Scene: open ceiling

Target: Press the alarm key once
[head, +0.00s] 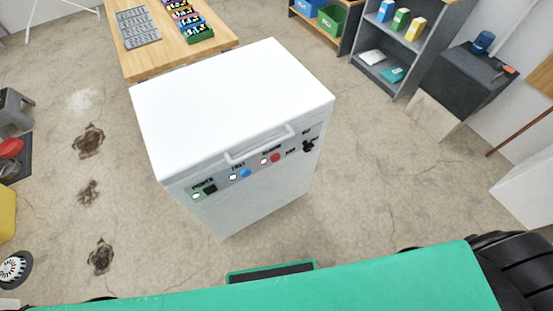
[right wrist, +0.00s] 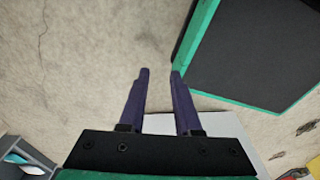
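A white cabinet (head: 235,100) stands on the floor in the middle of the head view, with a handle bar (head: 260,143) and a control strip along its front upper edge. On the strip, the red alarm key (head: 275,157) sits under the ALARM label, beside a small pale light (head: 264,161). To its left are a blue key (head: 244,172) under TEST and a black key (head: 210,188) under POWER. A dark knob (head: 308,146) is at the right end. My right gripper (right wrist: 160,73) is open and empty in the right wrist view, away from the keys. My left gripper is not in view.
A wooden table (head: 185,55) with trays stands behind the cabinet. A grey shelf (head: 390,45) and a dark cabinet (head: 460,80) are at the back right. A yellow object (head: 7,210) and other items line the left edge. Floor around the white cabinet is mostly clear, with dark stains.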

